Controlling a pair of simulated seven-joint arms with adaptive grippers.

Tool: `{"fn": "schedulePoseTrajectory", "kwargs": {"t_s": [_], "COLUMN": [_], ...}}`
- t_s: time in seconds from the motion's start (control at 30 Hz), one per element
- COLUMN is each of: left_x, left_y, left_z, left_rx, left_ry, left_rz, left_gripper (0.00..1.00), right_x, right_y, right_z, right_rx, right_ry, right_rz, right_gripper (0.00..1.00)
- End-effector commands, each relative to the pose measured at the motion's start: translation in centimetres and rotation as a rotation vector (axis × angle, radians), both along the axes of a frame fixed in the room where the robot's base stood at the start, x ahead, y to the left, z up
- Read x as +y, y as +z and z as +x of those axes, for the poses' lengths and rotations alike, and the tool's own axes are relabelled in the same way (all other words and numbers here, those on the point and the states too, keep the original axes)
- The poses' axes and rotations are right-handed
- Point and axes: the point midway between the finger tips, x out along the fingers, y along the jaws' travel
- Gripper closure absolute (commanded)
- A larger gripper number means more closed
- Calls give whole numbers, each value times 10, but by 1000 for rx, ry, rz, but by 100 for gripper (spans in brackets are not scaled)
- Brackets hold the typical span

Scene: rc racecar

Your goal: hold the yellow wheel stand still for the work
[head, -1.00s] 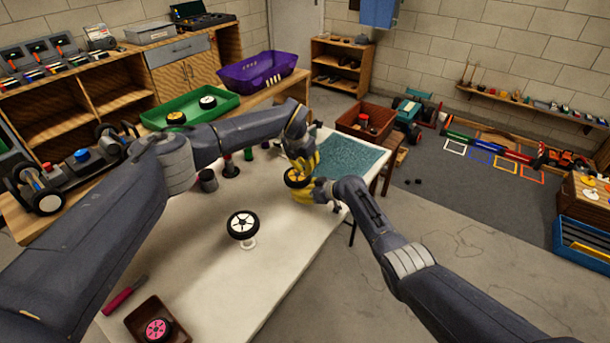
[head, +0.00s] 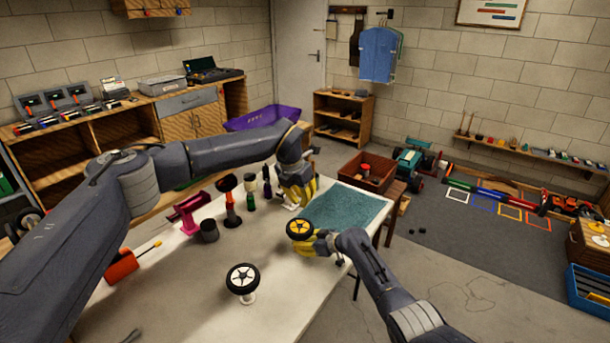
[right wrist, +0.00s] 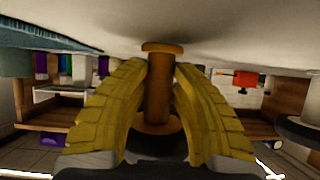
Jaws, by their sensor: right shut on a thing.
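The yellow wheel stand stands on the white table, with a black-tyred wheel with a yellow hub (head: 300,229) on it in the head view. In the right wrist view the stand's yellow-orange post (right wrist: 158,90) is between my yellow fingers, its foot against the tabletop. My right gripper (right wrist: 160,95) is shut on this post; in the head view the fingers are partly hidden under the wheel. My left gripper (head: 298,196) points down at the table just behind the wheel, apart from it. Whether its fingers are open is unclear.
A white-hubbed wheel on a white stand (head: 243,280) stands nearer on the table. A teal mat (head: 348,207) lies to the right. The table between is clear.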

Motion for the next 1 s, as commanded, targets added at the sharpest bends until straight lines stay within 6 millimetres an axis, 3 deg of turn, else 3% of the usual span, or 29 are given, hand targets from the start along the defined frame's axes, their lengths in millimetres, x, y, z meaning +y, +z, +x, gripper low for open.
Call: {"fn": "schedulePoseTrajectory", "kwargs": {"t_s": [0.2, 0.23, 0.43, 1.0], "left_x": [0, 0, 0, 0], "left_y": [0, 0, 0, 0], "left_z": [0, 0, 0, 0], "left_rx": [0, 0, 0, 0], "left_ry": [0, 0, 0, 0], "left_rz": [0, 0, 0, 0], "left_gripper": [100, 100, 100, 100], "right_x": [0, 0, 0, -12], "right_y": [0, 0, 0, 7], "right_z": [0, 0, 0, -7], "right_rx": [-1, -1, 0, -2], "right_ry": [0, 0, 0, 0], "right_rz": [1, 1, 0, 0], "right_gripper": [100, 72, 49, 49]}}
